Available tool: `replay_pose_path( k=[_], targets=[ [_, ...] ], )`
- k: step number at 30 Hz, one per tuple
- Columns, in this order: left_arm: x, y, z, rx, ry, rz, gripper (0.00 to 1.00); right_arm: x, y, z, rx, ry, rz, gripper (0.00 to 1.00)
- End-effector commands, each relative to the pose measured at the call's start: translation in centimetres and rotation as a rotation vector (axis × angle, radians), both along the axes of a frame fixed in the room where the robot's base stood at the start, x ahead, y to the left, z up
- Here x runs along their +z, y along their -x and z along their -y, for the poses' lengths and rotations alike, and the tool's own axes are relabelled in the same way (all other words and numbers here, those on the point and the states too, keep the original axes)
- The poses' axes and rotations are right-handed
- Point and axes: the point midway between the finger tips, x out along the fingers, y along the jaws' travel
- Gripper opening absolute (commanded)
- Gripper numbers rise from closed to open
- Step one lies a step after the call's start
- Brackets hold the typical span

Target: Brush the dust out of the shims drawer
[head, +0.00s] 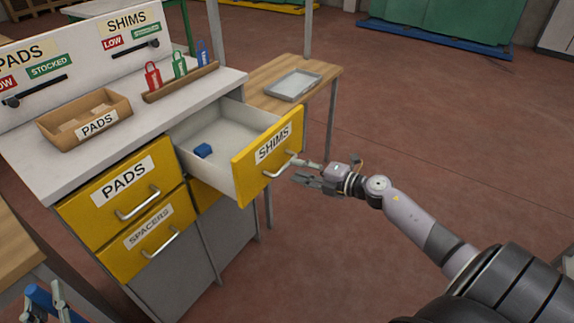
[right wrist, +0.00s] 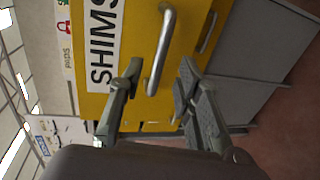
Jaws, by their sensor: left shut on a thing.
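The shims drawer (head: 252,177) is pulled well out of the white-topped bench, its yellow front labelled SHIMS. A small blue block (head: 203,150) lies on its pale floor; I cannot make out dust. My right gripper (head: 305,173) is open just in front of the drawer handle (head: 281,166). In the right wrist view, the handle (right wrist: 160,50) lies ahead, between the lines of the open fingers of the gripper (right wrist: 160,80); I see no grip on it. My left gripper (head: 58,298) is at the bottom left edge, shut on a blue object (head: 40,299), mostly cut off, possibly a brush.
Closed PADS (head: 122,190) and SPACERS (head: 148,240) drawers sit left of the open one. On the bench top (head: 150,130) stand a PADS bin (head: 85,120) and a rack of coloured tags (head: 180,82). A side table holds a grey tray (head: 293,86).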

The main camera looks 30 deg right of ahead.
Motion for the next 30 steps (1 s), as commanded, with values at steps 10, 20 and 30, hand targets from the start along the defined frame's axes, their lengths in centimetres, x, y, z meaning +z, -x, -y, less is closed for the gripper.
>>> replay_pose_path(
  k=[10, 20, 30],
  targets=[
    [0.3, 0.0, 0.0, 0.000, 0.000, 0.001, 0.00, -0.8, -4.1, -1.7, 0.000, -0.002, 0.001, 0.32],
    [0.3, 0.0, 0.0, 0.000, 0.000, 0.001, 0.00, -1.0, -4.6, -2.0, 0.000, 0.001, 0.000, 0.32],
    [0.3, 0.0, 0.0, 0.000, 0.000, 0.001, 0.00, -1.0, -4.6, -1.9, 0.000, 0.000, 0.000, 0.14]
  ],
)
